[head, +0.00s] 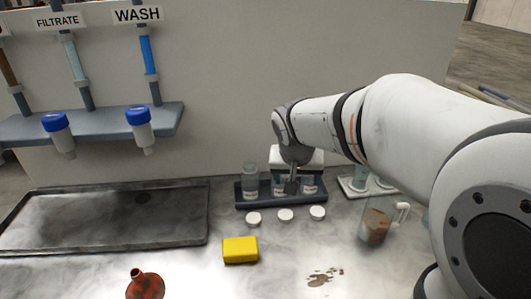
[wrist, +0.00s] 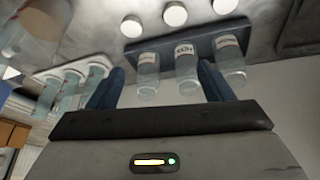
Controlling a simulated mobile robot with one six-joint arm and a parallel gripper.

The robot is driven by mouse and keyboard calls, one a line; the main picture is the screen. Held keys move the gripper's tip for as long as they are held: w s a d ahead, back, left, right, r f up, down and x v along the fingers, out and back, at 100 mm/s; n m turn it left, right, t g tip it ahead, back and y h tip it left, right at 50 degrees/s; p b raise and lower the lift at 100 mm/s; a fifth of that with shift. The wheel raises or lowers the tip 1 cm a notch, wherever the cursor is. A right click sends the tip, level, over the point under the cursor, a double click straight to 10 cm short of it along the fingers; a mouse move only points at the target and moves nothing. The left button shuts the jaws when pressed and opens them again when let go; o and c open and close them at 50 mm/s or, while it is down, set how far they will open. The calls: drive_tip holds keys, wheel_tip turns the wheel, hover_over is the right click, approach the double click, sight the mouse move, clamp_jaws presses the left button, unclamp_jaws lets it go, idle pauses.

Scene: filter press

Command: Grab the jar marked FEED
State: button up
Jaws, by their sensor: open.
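Three clear labelled jars stand in a dark blue rack (head: 240,199), one left (head: 249,178), one middle (head: 278,186) and one right (head: 309,184). The labels are too small or blurred to read surely, so I cannot tell which jar is FEED. My gripper (head: 291,187) is over the rack near the middle and right jars, partly hiding them. In the wrist view my gripper (wrist: 160,82) has its two blue fingers apart. The middle jar (wrist: 188,72) and another jar (wrist: 148,72) appear between them, and the third jar (wrist: 231,66) is beside the right finger. No jar is visibly gripped.
Three white caps (head: 286,214) lie in front of the rack. A white holder with vials (head: 360,184) and a beaker with brown contents (head: 375,222) are at right. A yellow sponge (head: 240,250), brown-stained funnel (head: 145,286) and dark tray (head: 105,240) are in front and left.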

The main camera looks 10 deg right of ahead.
drive_tip(key=w+f+m+t, duration=0.1)
drive_tip(key=w+f, duration=0.3)
drive_tip(key=w, duration=0.4)
drive_tip(key=w+f+b, duration=0.1)
drive_tip(key=w+f, duration=0.4)
drive_tip(key=w, duration=0.4)
drive_tip(key=shift+a+f+m+t+h, duration=0.2)
drive_tip(key=shift+m+t+h, duration=0.1)
drive_tip(key=shift+m+t, duration=0.1)
drive_tip(key=shift+c, duration=0.2)
drive_tip(key=c, duration=1.2)
